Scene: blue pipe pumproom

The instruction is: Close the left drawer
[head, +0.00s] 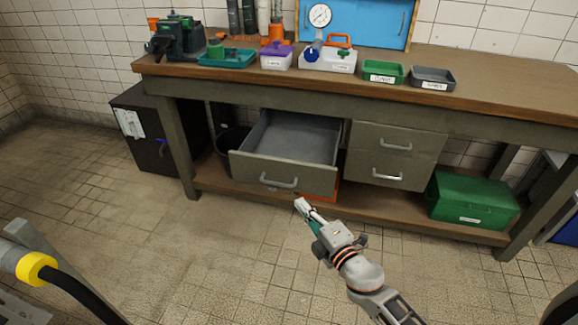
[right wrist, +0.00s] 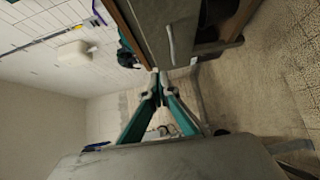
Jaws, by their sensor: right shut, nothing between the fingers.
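The left drawer (head: 285,152) is pulled well out from under the workbench in the head view, and its grey inside looks empty. Its front panel (head: 262,172) carries a silver bar handle (head: 279,182). My right gripper (head: 300,204) is shut and empty, in front of the drawer, just below and right of the handle in the picture. I cannot tell if it touches the drawer. In the right wrist view the green fingers meet at their tips (right wrist: 158,84), with a drawer front and handle (right wrist: 171,45) beyond them. My left gripper is out of the head view.
The workbench top (head: 480,98) holds a vise (head: 178,40), trays and a gauge. Two shut drawers with handles (head: 396,146) are right of the open one. A green box (head: 472,200) and a black bucket (head: 233,140) are on the lower shelf. The tiled floor (head: 190,250) in front is clear.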

